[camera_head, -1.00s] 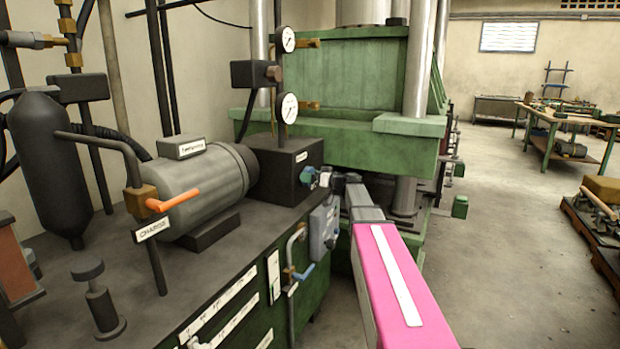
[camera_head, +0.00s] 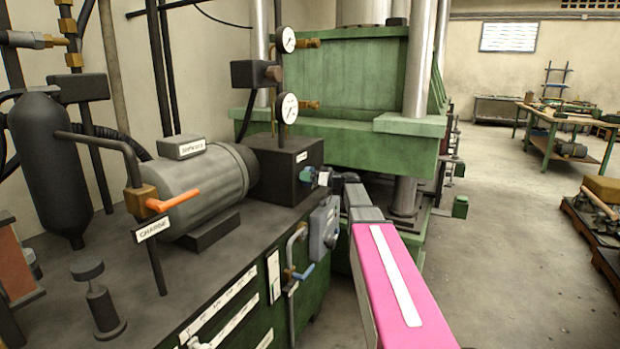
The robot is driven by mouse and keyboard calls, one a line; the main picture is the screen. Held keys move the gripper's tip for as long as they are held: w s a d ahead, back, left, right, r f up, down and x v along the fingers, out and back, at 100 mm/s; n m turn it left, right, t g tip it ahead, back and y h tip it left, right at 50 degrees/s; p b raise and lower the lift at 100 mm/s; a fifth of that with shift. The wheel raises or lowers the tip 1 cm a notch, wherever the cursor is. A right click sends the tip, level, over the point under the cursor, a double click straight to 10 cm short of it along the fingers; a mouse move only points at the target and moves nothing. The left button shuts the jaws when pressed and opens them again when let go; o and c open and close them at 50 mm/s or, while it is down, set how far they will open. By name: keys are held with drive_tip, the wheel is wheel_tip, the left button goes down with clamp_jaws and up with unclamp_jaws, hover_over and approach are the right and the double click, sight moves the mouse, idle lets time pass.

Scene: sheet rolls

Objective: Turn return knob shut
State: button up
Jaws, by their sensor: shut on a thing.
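A small teal-blue knob (camera_head: 308,174) sits on the right face of the dark block (camera_head: 285,170) behind the grey motor. A small white label is on the block just above the knob. My gripper (camera_head: 321,178) is at the far end of my pink and grey arm, at the block's right side. It is shut on the knob; the fingers are small in view and partly cover it.
The grey motor (camera_head: 198,190) and an orange-handled valve (camera_head: 172,202) stand on the unit's top. A grey box (camera_head: 324,228) and a blue-handled lever (camera_head: 303,273) are on its side, below my gripper. The green press (camera_head: 345,100) stands behind.

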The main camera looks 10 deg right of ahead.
drive_tip(key=m, duration=1.2)
drive_tip(key=shift+f, duration=0.15)
drive_tip(key=m, duration=0.6)
drive_tip(key=shift+f+m, duration=0.1)
drive_tip(key=shift+m, duration=0.3)
drive_tip(key=m, duration=0.5)
drive_tip(key=shift+f+m, duration=0.1)
drive_tip(key=shift+m, duration=0.6)
drive_tip(key=o, duration=0.7)
drive_tip(key=shift+c, duration=0.2)
drive_tip(key=shift+d, duration=0.1)
drive_tip(key=v, duration=1)
drive_tip(key=shift+s+d, duration=0.25)
drive_tip(key=shift+d, duration=0.05)
